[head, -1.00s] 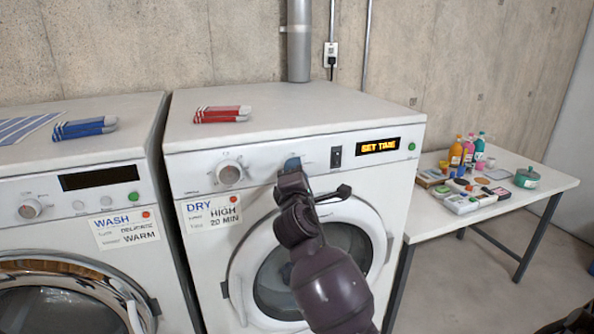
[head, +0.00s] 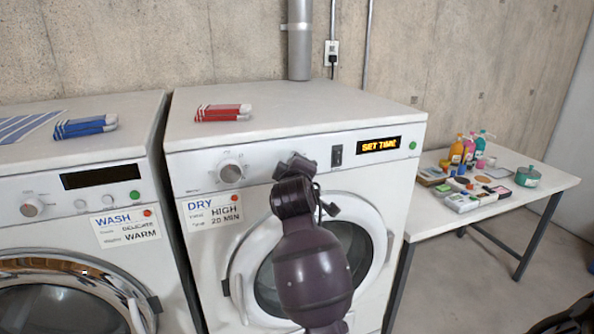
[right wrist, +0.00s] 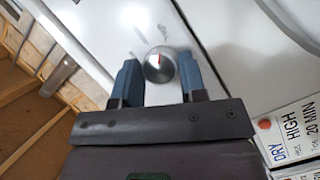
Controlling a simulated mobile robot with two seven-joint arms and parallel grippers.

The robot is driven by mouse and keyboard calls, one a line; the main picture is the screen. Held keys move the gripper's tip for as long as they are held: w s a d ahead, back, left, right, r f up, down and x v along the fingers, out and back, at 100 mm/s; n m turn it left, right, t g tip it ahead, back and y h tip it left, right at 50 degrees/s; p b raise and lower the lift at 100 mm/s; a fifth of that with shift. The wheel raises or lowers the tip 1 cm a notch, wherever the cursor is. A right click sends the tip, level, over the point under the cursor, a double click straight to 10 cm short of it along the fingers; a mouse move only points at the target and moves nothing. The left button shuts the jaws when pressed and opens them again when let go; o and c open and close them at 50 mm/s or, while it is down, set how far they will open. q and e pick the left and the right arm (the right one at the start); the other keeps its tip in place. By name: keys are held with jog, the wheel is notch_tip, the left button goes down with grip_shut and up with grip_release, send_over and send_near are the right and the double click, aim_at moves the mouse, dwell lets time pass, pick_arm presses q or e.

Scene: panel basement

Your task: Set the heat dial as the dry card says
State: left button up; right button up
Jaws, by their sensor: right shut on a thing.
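The dryer's left dial (head: 230,172) is a pale round knob on the front panel. The dry card (head: 212,212) below it reads DRY, HIGH, 20 MIN. The amber display (head: 378,145) reads SET TIME. My right gripper (head: 294,162) is at the panel, to the right of the left dial. My left gripper is not in view.
A rocker switch (head: 336,155) and green button (head: 412,146) sit right of the gripper. Red-and-white cloths (head: 222,113) lie on the dryer. The washer (head: 75,215) stands left; a table (head: 545,180) with bottles and boxes stands right.

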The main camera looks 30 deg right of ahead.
jog(key=shift+m, duration=0.4)
dwell(0.3)
jog(key=o, duration=0.9)
jog(key=b+v, duration=0.1)
jog(key=v, duration=0.9)
jog(key=shift+s+r, duration=0.25)
jog(key=shift+s, duration=0.15)
jog(key=shift+a, duration=0.1)
